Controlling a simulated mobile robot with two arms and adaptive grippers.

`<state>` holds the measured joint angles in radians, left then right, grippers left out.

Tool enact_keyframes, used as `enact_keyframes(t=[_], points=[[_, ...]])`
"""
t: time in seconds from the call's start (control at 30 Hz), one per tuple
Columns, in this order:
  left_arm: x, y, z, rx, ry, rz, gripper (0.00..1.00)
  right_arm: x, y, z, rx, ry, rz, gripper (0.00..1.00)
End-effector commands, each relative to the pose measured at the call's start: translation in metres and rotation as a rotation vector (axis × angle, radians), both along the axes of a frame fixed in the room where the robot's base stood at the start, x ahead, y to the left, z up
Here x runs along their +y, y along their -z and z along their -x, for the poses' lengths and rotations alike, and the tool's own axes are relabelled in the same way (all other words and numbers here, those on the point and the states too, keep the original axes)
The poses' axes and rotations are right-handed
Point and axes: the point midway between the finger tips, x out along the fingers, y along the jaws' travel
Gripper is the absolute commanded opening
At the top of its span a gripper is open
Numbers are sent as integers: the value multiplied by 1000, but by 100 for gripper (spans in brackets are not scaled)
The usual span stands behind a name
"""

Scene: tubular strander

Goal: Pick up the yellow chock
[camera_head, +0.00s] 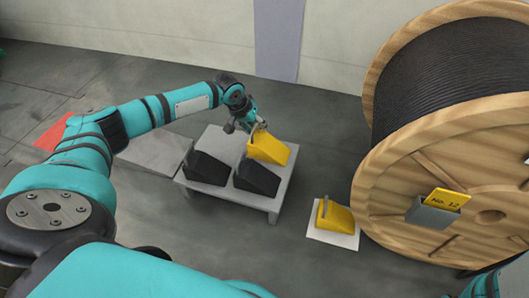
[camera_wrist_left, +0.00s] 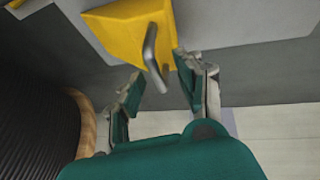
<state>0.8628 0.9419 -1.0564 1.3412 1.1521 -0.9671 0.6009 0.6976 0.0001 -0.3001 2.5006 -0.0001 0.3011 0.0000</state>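A yellow chock (camera_head: 268,148) with a grey handle sits at the back right of a low grey table (camera_head: 225,198). My left gripper (camera_head: 246,126) is at the chock's handle end, just above and to its left. The fingers are apart, with gaps visible beside the handle. A second yellow chock (camera_head: 336,216) rests on a white mat (camera_head: 322,238) on the floor. My right gripper is out of view.
Two black chocks, one at the left (camera_head: 207,168) and one at front right (camera_head: 257,178), share the table. A large wooden cable reel (camera_head: 392,190) with a yellow "No. 12" card (camera_head: 447,199) stands at right. A wall runs behind. Grey floor is open in front of the table.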

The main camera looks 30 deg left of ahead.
Motion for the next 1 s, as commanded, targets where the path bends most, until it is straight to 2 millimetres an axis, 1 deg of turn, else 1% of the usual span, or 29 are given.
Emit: enact_keyframes(t=[0.03,0.07,0.33,0.37,0.6,0.63,1.0], points=[[-1,6,-2,-1,0,1,36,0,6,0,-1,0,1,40],[-1,7,-3,-1,0,0,36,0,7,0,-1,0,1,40],[-1,6,-3,0,0,0,36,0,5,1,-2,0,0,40],[-1,6,-3,0,0,0,34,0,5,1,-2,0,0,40],[-1,6,-3,0,0,0,2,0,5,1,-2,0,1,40],[-1,6,-3,0,0,0,0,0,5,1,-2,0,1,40],[-2,5,-4,-3,2,2,0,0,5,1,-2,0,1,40]])
